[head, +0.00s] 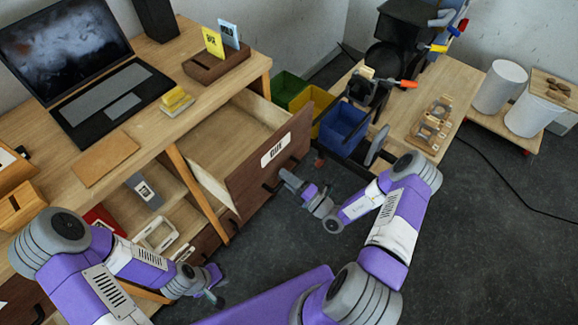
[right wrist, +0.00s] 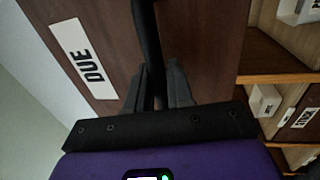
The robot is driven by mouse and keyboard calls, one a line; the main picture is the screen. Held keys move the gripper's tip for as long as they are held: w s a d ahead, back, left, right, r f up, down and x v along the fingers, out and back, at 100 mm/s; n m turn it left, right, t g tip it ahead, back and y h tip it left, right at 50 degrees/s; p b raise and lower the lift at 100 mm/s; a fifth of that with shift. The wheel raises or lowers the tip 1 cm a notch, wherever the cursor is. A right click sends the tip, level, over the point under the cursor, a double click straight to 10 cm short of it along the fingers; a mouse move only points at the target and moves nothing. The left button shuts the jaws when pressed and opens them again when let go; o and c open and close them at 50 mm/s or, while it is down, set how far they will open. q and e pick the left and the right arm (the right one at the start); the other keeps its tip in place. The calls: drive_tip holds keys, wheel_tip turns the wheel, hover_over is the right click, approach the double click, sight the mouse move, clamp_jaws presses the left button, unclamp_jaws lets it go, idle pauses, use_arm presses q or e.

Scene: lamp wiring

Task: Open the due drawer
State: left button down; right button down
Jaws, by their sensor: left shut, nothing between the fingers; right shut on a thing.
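The due drawer (head: 243,190) is pulled well out of the desk, and its inside shows bare wood in the head view. Its dark brown front carries a white DUE label (head: 275,150), which also shows in the right wrist view (right wrist: 83,58). My right gripper (head: 284,180) is at the drawer front, shut on the black drawer handle (right wrist: 147,35). In the right wrist view its fingers (right wrist: 156,88) close around the bar. My left gripper (head: 217,291) is shut and empty, low in front of the desk and apart from the drawer.
A laptop (head: 105,95), a card holder (head: 217,66) and yellow notes (head: 176,100) are on the desk. Shelves with several items lie left of the drawer. A blue bin (head: 343,124) and a yellow bin stand just beyond it. Grey floor (head: 480,230) is free at right.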

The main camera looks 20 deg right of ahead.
drive_tip(key=shift+s+d, duration=0.2)
drive_tip(key=shift+s, duration=0.3)
drive_tip(key=c, duration=1.1)
unclamp_jaws()
drive_tip(key=shift+c, duration=0.2)
drive_tip(key=v, duration=0.7)
drive_tip(key=shift+s+d+p, duration=0.15)
drive_tip(key=shift+s+p, duration=0.1)
drive_tip(key=shift+p, duration=0.15)
